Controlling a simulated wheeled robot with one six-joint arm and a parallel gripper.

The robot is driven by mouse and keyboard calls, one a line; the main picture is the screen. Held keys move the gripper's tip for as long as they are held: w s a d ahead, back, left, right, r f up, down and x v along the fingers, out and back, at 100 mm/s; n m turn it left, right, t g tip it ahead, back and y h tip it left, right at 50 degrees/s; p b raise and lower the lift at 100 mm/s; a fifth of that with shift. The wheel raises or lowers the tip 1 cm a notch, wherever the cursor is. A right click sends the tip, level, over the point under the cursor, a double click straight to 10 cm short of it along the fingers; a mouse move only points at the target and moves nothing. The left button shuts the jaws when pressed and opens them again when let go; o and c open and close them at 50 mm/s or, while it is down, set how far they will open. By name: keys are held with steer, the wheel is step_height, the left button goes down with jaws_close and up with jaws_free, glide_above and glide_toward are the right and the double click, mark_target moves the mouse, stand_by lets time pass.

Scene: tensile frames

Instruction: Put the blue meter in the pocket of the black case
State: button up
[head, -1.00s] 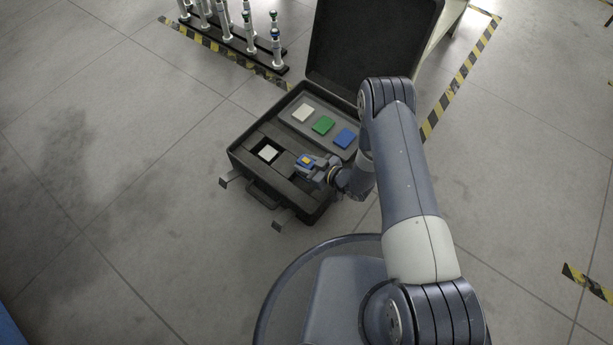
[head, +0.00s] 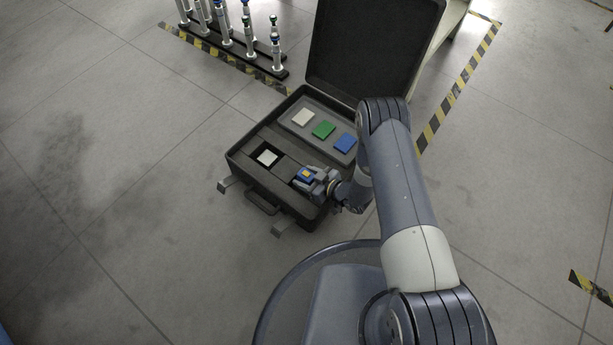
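The black case (head: 238,160) lies open on the floor, its lid raised at the back. The blue meter (head: 304,175), with a small yellow patch on top, is at the right-hand pocket in the case's front part. It sits low there, with dark pocket showing around its left side; whether it touches the pocket floor I cannot tell. My gripper (head: 306,177) reaches in from the right, its fingers on either side of the meter, and appears shut on it. My wrist hides the right end of the pocket.
A white-topped block (head: 267,158) sits in the pocket to the left. A grey panel behind carries a white square (head: 303,117), a green square (head: 323,130) and a blue square (head: 345,142). A rack (head: 235,45) stands behind, left of the lid.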

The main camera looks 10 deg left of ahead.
steer(key=shift+o, duration=0.4)
steer(key=shift+r, duration=0.1)
steer(key=shift+s+d+r, duration=0.1)
steer(key=shift+d+r, duration=0.15)
steer(key=shift+d, duration=0.05)
steer(key=p+v, duration=0.5)
steer(key=v, duration=0.6)
steer(key=shift+d, duration=0.2)
steer(key=shift+s, duration=0.1)
stand_by(0.4)
